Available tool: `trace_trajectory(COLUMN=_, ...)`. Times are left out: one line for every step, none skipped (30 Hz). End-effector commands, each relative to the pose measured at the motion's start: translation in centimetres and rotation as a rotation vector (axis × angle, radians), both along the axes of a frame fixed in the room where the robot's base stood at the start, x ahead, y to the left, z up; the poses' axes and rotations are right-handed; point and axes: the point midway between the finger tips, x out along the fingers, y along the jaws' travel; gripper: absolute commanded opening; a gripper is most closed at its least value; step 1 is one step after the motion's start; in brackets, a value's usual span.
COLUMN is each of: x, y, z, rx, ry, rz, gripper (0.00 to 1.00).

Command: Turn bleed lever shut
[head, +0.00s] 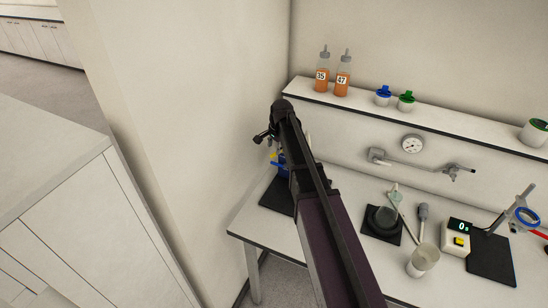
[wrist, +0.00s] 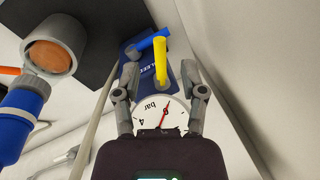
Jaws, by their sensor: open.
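The yellow bleed lever (wrist: 161,58) shows in the wrist view on a blue plate (wrist: 149,75) with partly covered lettering that seems to read BLEED. A blue bar (wrist: 151,40) adjoins it at the upper end. My gripper (wrist: 160,76) is open, with one finger on each side of the lever's near part; I cannot tell whether either touches it. A white round gauge (wrist: 150,113) marked "bar" with a red needle shows between the fingers, partly hidden by my gripper. In the head view my arm hides most of this device; a little blue and yellow shows beside it.
A grey cylinder with an orange face (wrist: 50,57) and a blue body (wrist: 22,122) are left in the wrist view. A wall stands close on the right there. In the head view, two orange bottles (head: 343,84) stand on the shelf (head: 460,119); a beaker (head: 422,262) stands on the bench.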

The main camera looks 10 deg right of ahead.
Motion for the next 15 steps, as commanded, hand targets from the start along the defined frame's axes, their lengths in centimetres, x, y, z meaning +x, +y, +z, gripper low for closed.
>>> trace_trajectory(x=0.1, y=0.0, z=-0.8, rx=0.000, ry=0.000, rz=0.000, gripper=0.54)
trace_trajectory(x=0.1, y=0.1, z=-1.0, rx=0.000, ry=0.000, rz=0.000, gripper=0.54)
trace_trajectory(x=0.2, y=0.1, z=-1.3, rx=0.000, ry=0.000, rz=0.000, gripper=0.54)
trace_trajectory(x=0.2, y=0.1, z=-1.6, rx=0.000, ry=0.000, rz=0.000, gripper=0.54)
trace_trajectory(x=0.3, y=0.1, z=-1.8, rx=0.000, ry=0.000, rz=0.000, gripper=0.54)
trace_trajectory(x=0.3, y=0.1, z=-2.1, rx=0.000, ry=0.000, rz=0.000, gripper=0.54)
trace_trajectory(x=0.4, y=0.2, z=-2.2, rx=0.000, ry=0.000, rz=0.000, gripper=0.54)
trace_trajectory(x=0.4, y=0.2, z=-2.4, rx=0.000, ry=0.000, rz=-0.001, gripper=0.54)
trace_trajectory(x=0.4, y=0.2, z=-2.6, rx=0.000, ry=0.000, rz=-0.001, gripper=0.54)
trace_trajectory(x=0.4, y=0.2, z=-2.8, rx=0.000, ry=0.000, rz=-0.001, gripper=0.54)
trace_trajectory(x=0.5, y=0.2, z=-2.9, rx=0.000, ry=0.000, rz=-0.001, gripper=0.54)
trace_trajectory(x=0.5, y=0.2, z=-3.1, rx=0.000, ry=0.000, rz=-0.001, gripper=0.54)
trace_trajectory(x=0.5, y=0.2, z=-3.2, rx=0.000, ry=0.000, rz=-0.001, gripper=0.54)
trace_trajectory(x=0.5, y=0.2, z=-3.3, rx=0.000, ry=0.000, rz=-0.001, gripper=0.54)
trace_trajectory(x=0.6, y=0.2, z=-3.4, rx=0.000, ry=0.000, rz=-0.001, gripper=0.54)
